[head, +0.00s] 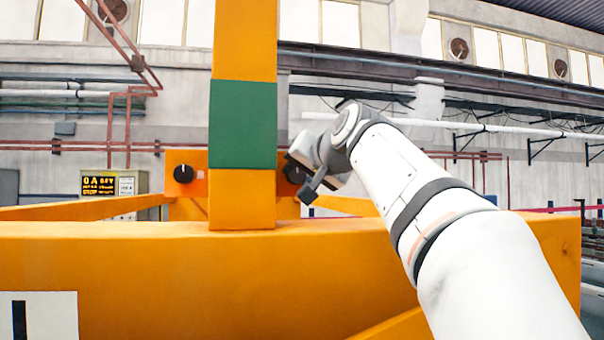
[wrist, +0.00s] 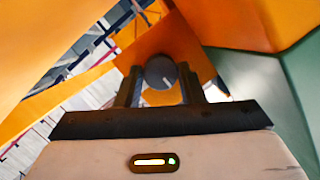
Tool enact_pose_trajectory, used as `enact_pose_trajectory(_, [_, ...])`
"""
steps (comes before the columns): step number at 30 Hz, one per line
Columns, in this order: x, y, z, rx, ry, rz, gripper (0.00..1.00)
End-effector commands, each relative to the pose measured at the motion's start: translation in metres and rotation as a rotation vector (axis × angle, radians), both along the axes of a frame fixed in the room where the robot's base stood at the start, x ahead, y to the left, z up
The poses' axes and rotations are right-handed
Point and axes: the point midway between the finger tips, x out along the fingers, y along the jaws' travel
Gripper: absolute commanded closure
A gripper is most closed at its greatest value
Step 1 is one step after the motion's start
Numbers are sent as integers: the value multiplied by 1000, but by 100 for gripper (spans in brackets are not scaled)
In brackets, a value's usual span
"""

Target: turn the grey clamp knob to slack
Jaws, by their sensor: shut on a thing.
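The orange post with a green band (head: 243,125) stands close left of my gripper. A black knob (head: 183,173) is on the orange plate left of the post. A wide orange beam (head: 150,265) crosses in front. A display box (head: 112,186) stands at the left.

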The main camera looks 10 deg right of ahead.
Motion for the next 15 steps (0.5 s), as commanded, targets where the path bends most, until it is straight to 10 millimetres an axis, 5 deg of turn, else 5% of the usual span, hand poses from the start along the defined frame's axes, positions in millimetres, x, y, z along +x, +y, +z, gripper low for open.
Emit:
enact_pose_trajectory(4, [1, 0, -2, -2, 5, 1, 88])
enact_pose_trajectory(5, [1, 0, -2, -2, 5, 1, 64])
enact_pose_trajectory(12, [0, 0, -1, 0, 3, 1, 45])
enact_pose_trajectory(15, [0, 0, -1, 0, 2, 1, 43])
